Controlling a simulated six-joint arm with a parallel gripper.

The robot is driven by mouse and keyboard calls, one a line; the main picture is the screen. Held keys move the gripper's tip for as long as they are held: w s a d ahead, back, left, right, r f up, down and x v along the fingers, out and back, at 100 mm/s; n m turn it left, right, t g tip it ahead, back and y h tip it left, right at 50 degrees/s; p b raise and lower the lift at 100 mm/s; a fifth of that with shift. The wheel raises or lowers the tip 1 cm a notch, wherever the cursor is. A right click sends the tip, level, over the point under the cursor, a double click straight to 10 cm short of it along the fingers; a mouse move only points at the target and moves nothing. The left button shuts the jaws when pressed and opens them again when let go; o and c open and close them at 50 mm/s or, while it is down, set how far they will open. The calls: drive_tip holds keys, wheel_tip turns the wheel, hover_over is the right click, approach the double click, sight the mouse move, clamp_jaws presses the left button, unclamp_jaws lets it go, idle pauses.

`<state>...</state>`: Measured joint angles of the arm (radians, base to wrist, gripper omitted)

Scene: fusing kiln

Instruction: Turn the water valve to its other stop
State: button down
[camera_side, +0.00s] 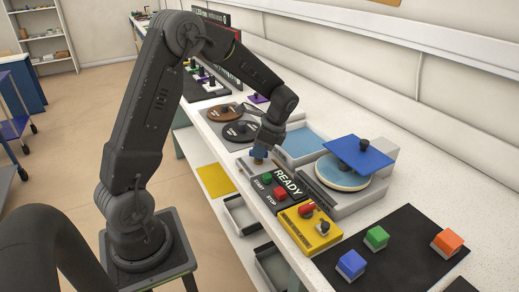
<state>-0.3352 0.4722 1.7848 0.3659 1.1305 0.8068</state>
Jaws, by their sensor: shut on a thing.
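The water valve (259,153) shows as a small blue handle above a brownish body, at the counter's front edge just left of the start/stop panel. My gripper (262,147) reaches down from above and is shut on the blue handle. The fingers and wrist cover much of the handle, so its exact angle is hard to tell.
Right of the valve is a black panel (288,183) reading READY, with green and red buttons. A yellow box (312,229) with a red switch sits in front. Behind is a grey machine with a round disc (342,174) under a blue plate (360,153). Coloured blocks lie on a black mat (400,240).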

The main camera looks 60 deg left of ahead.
drive_tip(key=n, duration=0.2)
drive_tip(key=n+h, duration=0.1)
drive_tip(key=n, duration=0.1)
drive_tip(key=shift+g+h, duration=0.3)
drive_tip(key=shift+a+n+h, duration=0.1)
drive_tip(key=shift+n+h, duration=0.5)
drive_tip(key=shift+n, duration=1.1)
drive_tip(key=c, duration=1.1)
unclamp_jaws()
drive_tip(key=v, duration=1.3)
drive_tip(key=shift+w+r, duration=0.3)
